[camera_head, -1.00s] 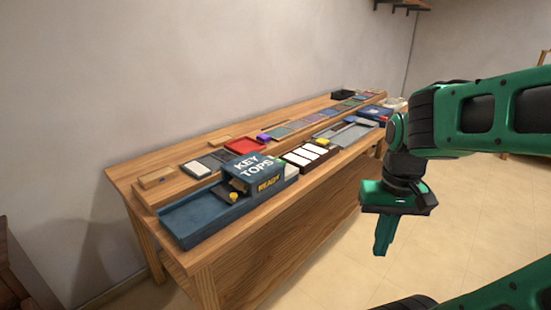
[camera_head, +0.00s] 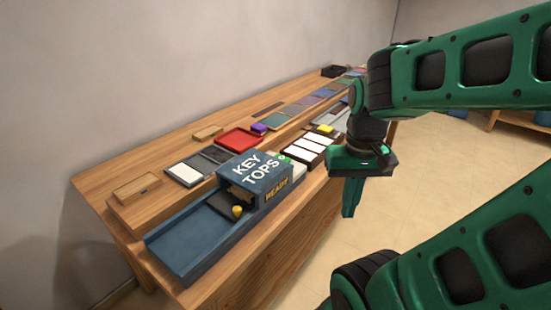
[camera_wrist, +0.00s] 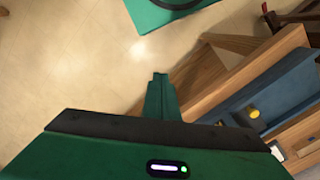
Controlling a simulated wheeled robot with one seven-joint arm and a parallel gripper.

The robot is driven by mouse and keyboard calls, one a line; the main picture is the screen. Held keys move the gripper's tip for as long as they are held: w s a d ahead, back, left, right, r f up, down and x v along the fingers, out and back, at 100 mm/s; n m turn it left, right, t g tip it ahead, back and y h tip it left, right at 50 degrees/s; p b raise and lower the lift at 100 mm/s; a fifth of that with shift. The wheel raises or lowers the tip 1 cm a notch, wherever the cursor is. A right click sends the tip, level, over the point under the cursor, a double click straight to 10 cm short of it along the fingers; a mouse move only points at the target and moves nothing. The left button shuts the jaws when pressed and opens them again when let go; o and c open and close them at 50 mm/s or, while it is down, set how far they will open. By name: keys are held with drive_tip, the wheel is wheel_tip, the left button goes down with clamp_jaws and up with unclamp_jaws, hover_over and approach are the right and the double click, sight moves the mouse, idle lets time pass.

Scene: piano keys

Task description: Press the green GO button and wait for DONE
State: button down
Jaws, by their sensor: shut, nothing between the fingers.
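The blue KEY TOPS machine (camera_head: 252,172) stands at the near end of the wooden bench, and its front display (camera_head: 276,190) reads READY. A small green button (camera_head: 282,157) shows at the far right corner of its top; its lettering is too small to read. My gripper (camera_head: 349,207) is shut and empty, pointing down in front of the bench, to the right of the machine and apart from it. In the wrist view, my gripper (camera_wrist: 160,82) is over the floor, and the machine's blue tray (camera_wrist: 285,82) shows at the right.
A yellow knob (camera_head: 237,211) sits at the machine's tray opening. White key blocks (camera_head: 303,149) lie right of the machine. The bench (camera_head: 120,170) has a raised back shelf. Floor in front is clear.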

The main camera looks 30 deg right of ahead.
drive_tip(key=w+d+r+n+t+h, duration=0.1)
drive_tip(key=w+d+h, duration=0.15)
drive_tip(key=w, duration=0.65)
drive_tip(key=w+d+r+t+h, duration=0.15)
drive_tip(key=w+d, duration=0.25)
drive_tip(key=w, duration=0.5)
drive_tip(key=w+a+n+t+h, duration=0.1)
drive_tip(key=w+h, duration=0.1)
drive_tip(key=w, duration=0.6)
drive_tip(key=w+a+r+n+t+h, duration=0.1)
drive_tip(key=w+h, duration=0.1)
drive_tip(key=w, duration=0.6)
drive_tip(key=shift+w+a+r+n, duration=0.2)
drive_tip(key=shift+a+n, duration=0.15)
drive_tip(key=shift+n, duration=0.05)
drive_tip(key=shift+f+t, duration=0.1)
drive_tip(key=shift+t, duration=0.15)
drive_tip(key=shift+f, duration=4.3)
drive_tip(key=shift+f, duration=0.15)
drive_tip(key=shift+s+f, duration=0.1)
drive_tip(key=shift+f, duration=0.15)
